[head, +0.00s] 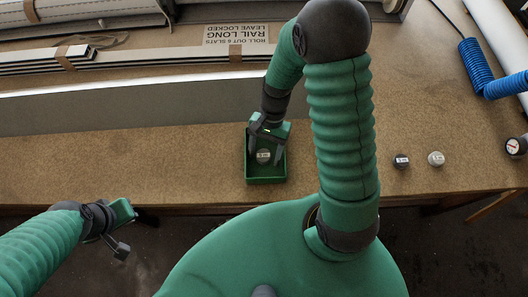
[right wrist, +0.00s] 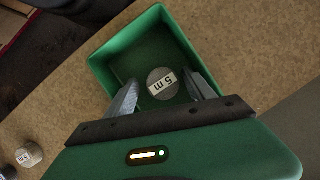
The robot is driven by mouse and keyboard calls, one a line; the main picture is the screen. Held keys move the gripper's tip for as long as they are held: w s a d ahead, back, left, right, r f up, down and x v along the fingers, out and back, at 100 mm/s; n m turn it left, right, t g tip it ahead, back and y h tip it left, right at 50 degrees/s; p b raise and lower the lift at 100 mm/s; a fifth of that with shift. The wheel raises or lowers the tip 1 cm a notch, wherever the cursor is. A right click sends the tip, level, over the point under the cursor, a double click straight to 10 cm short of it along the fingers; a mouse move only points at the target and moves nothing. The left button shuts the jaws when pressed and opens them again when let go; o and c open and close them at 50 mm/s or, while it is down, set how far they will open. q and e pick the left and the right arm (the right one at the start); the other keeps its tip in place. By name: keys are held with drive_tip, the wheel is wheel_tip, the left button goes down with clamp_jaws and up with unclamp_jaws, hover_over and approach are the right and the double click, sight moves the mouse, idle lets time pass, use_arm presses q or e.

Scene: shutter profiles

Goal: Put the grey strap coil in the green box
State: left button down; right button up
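The grey strap coil (head: 263,156), a short round disc with a white "5 m" label, is inside the green box (head: 267,180), label up. It also shows in the right wrist view (right wrist: 162,84), apparently on the box floor. My right gripper (head: 265,150) points down into the box, its fingers (right wrist: 161,90) on either side of the coil. Narrow gaps show between fingers and coil, so it looks open. My left gripper (head: 124,232) hangs in front of the bench at the lower left; its finger opening is not clear.
A dark coil (head: 401,160) and a pale coil (head: 436,158) stand on the bench to the right, with a round gauge (head: 514,146) beyond. Long metal profiles (head: 150,105) lie along the back. A blue coiled hose (head: 476,66) is at the upper right. The bench left of the box is clear.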

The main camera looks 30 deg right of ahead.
drive_tip(key=shift+d, duration=0.1)
drive_tip(key=shift+r, duration=0.35)
drive_tip(key=v, duration=1.1)
drive_tip(key=n+t+h, duration=0.4)
drive_tip(key=n+t, duration=0.1)
drive_tip(key=n, duration=0.6)
hover_over(260, 155)
drive_tip(key=shift+d+f, duration=0.1)
drive_tip(key=shift+f, duration=0.55)
drive_tip(key=shift+a, duration=0.2)
drive_tip(key=shift+d, duration=0.1)
